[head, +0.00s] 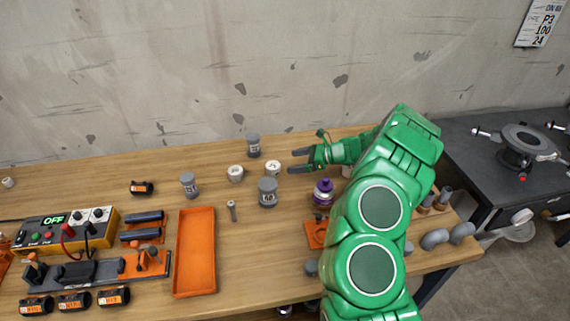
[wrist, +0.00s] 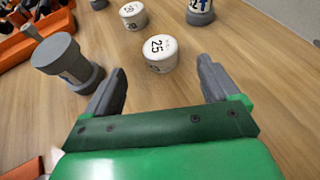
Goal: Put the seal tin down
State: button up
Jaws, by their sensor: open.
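A small white tin marked 25 (wrist: 158,56) stands upright on the wooden bench, just ahead of and between my fingertips in the wrist view. In the head view it is the white tin (head: 272,168) just left of my gripper (head: 292,162). My gripper, also in the wrist view (wrist: 162,70), is open and empty, with bare bench between its fingers. A second white tin (head: 236,173) stands further left; it also shows in the wrist view (wrist: 132,14). The pictures do not say which is the seal tin.
Grey fittings stand close by, one in front (head: 267,192) and one behind (head: 253,145). A purple-capped bottle (head: 323,190) stands near my arm. An empty orange tray (head: 195,250) lies left, beside a yellow control box (head: 65,230). The bench's back left is mostly clear.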

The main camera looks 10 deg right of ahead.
jog(key=shift+v, duration=1)
jog(key=s+a+r+n+g+h, duration=0.2)
jog(key=s+a+r+n+g, duration=0.5)
jog(key=s+a+r+n, duration=0.95)
jog(key=s+r+n+h, duration=0.15)
jog(key=s+r, duration=0.25)
jog(key=s, duration=0.6)
jog(key=s+r+h, duration=0.3)
jog(key=s+r, duration=0.1)
jog(key=s, duration=0.6)
jog(key=s+d+n+h, duration=0.2)
jog(key=s+d+h, duration=0.1)
jog(key=s, duration=0.5)
jog(key=s+d+n+h, duration=0.2)
jog(key=s+d, duration=0.4)
jog(key=s, duration=0.3)
jog(key=shift+s+d+f+h, duration=0.2)
jog(key=shift+d+f+h, duration=0.15)
jog(key=shift+f+h, duration=0.1)
